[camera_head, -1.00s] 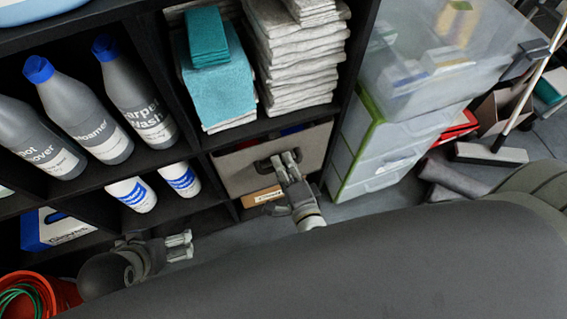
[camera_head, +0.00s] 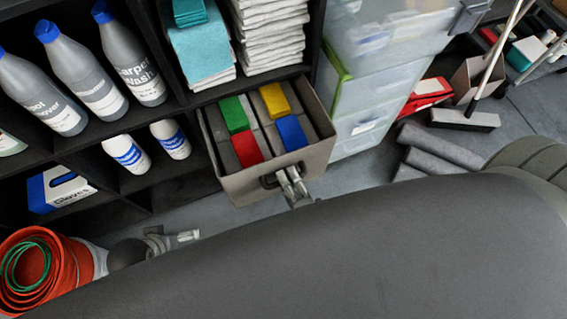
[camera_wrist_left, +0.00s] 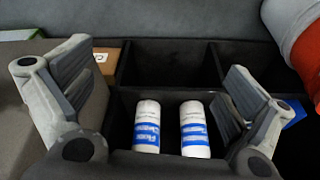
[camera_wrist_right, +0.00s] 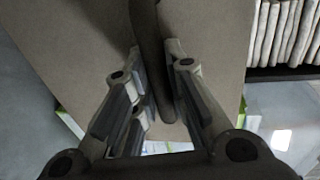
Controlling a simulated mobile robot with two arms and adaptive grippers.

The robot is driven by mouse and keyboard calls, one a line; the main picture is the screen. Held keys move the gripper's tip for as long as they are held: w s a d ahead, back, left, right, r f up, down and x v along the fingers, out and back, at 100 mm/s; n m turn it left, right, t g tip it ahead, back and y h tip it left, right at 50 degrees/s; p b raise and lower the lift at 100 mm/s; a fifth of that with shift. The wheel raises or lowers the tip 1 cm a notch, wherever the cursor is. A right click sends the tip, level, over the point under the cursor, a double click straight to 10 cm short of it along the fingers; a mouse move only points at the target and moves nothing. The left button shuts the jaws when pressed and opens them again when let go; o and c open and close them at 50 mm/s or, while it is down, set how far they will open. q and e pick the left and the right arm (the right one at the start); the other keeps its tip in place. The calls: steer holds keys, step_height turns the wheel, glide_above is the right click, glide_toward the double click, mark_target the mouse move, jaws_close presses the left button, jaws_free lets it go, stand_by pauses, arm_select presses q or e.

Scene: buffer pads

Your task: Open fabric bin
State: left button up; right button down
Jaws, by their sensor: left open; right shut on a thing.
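The grey-beige fabric bin (camera_head: 240,188) is pulled out of its shelf cell in the head view, with its top uncovered. Inside lie pads with green, yellow, red and blue ends. My right gripper (camera_head: 290,182) is at the bin's front, shut on the dark handle (camera_head: 268,181). In the right wrist view the handle (camera_wrist_right: 150,45) passes between the fingers of this gripper (camera_wrist_right: 160,90), against the bin's front panel (camera_wrist_right: 80,50). My left gripper (camera_head: 186,237) is open and empty, low at the left; its spread fingers (camera_wrist_left: 165,100) show in the left wrist view.
The black shelf (camera_head: 180,105) holds grey bottles, white-blue bottles (camera_head: 127,153), teal cloths (camera_head: 200,55) and white towels. Clear drawers (camera_head: 350,110) stand close right of the bin. A red-orange bucket (camera_head: 40,270) is at lower left. Grey floor lies in front of the bin.

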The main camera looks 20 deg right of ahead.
arm_select(q)
steer(key=shift+f, duration=0.55)
arm_select(e)
steer(key=shift+s, duration=1)
steer(key=c, duration=1.4)
jaws_free()
steer(key=shift+c, duration=0.2)
steer(key=s+r, duration=0.2)
steer(key=s, duration=0.9)
steer(key=shift+s+d+r, duration=0.15)
steer(key=shift+s+d, duration=0.05)
steer(key=shift+s, duration=0.2)
